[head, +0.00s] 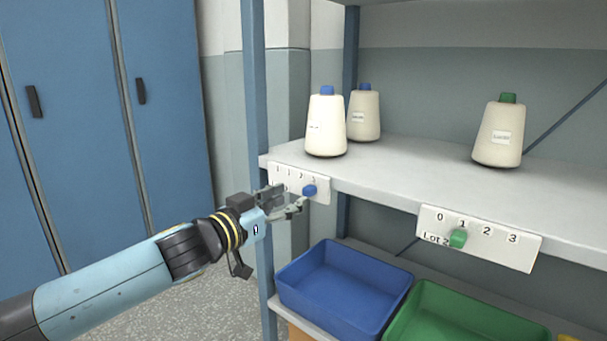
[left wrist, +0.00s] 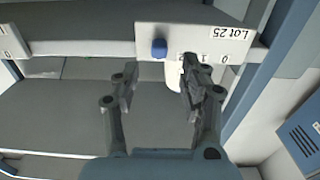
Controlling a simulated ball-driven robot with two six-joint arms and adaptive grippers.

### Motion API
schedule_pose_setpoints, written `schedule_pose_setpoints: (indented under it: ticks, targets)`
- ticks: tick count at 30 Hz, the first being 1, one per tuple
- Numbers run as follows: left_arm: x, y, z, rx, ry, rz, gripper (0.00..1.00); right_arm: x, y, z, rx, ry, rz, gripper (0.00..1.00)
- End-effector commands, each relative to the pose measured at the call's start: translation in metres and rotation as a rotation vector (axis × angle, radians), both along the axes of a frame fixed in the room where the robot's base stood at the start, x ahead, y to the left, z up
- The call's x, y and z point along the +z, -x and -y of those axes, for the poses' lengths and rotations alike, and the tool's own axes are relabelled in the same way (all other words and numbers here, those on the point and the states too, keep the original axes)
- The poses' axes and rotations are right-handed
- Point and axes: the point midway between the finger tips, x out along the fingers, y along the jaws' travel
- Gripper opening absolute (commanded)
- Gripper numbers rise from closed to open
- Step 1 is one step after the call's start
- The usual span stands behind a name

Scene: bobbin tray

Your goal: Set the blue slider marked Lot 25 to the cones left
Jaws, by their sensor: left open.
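The blue slider (head: 310,190) sits on a white scale plate (head: 320,195) on the shelf's front edge, at the mark 3. In the left wrist view, which is upside down, the plate (left wrist: 200,38) reads Lot 25 and the slider (left wrist: 160,48) shows clearly. Two cones with blue tops, a front one (head: 326,128) and a rear one (head: 364,117), stand on the shelf above this plate. My left gripper (head: 290,197) is open in front of the plate. In the left wrist view its fingers (left wrist: 160,66) lie on either side of the slider; contact cannot be told.
A second plate (head: 510,250) with a green slider (head: 458,239) at 1 is farther right, below a green-topped cone (head: 499,134). A blue bin (head: 344,290) and a green bin (head: 450,312) stand below. A blue shelf post (head: 255,100) rises beside my left gripper.

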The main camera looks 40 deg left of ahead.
Motion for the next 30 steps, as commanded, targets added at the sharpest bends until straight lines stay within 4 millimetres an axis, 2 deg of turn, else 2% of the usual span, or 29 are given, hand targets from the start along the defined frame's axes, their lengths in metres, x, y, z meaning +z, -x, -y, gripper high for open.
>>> schedule_pose_setpoints:
  ticks: [1, 6, 13, 23, 30]
  targets:
    - [0.01, -0.007, 0.001, 0.003, 0.006, 0.006, 0.44, 0.016, -0.005, -0.002, -0.001, -0.002, 0.009, 0.44]
    - [0.007, -0.03, 0.003, 0.002, 0.003, 0.003, 0.44, 0.038, -0.011, -0.009, -0.004, -0.01, 0.018, 0.44]
    - [0.0, -0.053, 0.005, 0.0, 0.001, 0.002, 0.44, 0.041, -0.012, -0.01, -0.004, -0.012, 0.02, 0.44]
    - [-0.001, -0.056, 0.005, -0.001, 0.0, 0.0, 0.44, 0.041, -0.012, -0.004, -0.002, -0.005, 0.019, 0.44]
    - [-0.001, -0.055, 0.005, 0.0, 0.0, 0.0, 0.13, 0.042, -0.012, -0.002, 0.0, -0.003, 0.019, 0.44]
